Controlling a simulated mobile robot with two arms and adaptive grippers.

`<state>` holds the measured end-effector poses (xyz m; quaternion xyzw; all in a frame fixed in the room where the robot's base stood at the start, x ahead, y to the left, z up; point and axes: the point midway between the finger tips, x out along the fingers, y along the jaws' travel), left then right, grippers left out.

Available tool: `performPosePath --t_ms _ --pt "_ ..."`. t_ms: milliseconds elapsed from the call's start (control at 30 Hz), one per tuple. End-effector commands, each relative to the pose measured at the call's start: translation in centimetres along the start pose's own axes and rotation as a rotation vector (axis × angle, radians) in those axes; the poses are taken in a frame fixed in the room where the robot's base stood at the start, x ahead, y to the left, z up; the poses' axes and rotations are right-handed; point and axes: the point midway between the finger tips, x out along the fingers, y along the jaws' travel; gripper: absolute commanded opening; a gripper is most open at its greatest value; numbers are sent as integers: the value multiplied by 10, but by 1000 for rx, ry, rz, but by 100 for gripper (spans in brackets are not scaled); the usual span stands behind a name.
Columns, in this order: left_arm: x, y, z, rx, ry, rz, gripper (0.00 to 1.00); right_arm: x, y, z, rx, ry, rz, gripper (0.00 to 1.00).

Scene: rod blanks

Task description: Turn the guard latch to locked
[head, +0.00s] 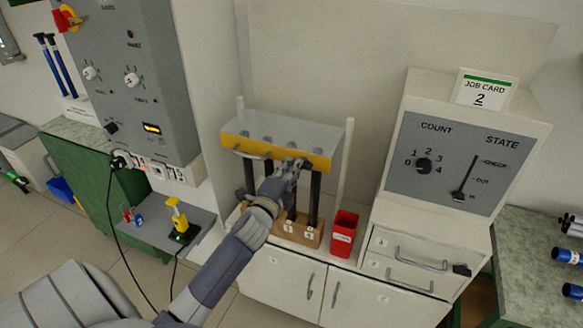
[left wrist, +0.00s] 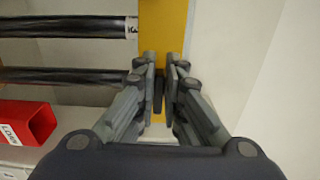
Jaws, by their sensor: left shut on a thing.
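The clear guard (head: 285,130) has a yellow front bar (head: 275,152) with a grey handle (head: 250,154) on its left part. My left gripper (head: 298,163) is at the right part of this bar. In the left wrist view, my left gripper (left wrist: 164,68) is shut on a small dark part, which I take to be the guard latch (left wrist: 158,94), in front of the yellow bar (left wrist: 163,25). The fingers hide much of it, so its lock position cannot be read. My right gripper is not in view.
Black rods (head: 314,194) stand in a wooden block (head: 283,222) below the guard. A red bin (head: 344,232) stands right of the block. A sloped panel (head: 455,165) with a dial and slider is at the right. A grey control cabinet (head: 140,80) is at the left.

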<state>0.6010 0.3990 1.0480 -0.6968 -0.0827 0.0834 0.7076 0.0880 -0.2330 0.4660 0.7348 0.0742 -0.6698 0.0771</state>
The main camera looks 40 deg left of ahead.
Motion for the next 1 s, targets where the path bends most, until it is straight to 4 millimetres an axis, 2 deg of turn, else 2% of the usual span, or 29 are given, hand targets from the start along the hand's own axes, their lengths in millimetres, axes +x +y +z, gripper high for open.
performPosePath --t_ms 567,600,667,1000 --pt "0 2 0 -33 0 2 0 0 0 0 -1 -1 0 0" --pt "0 2 0 -33 0 2 16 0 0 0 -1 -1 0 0" --pt "0 2 0 -32 0 2 29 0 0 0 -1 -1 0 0" --pt "-1 1 0 -31 0 1 29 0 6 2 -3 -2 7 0"
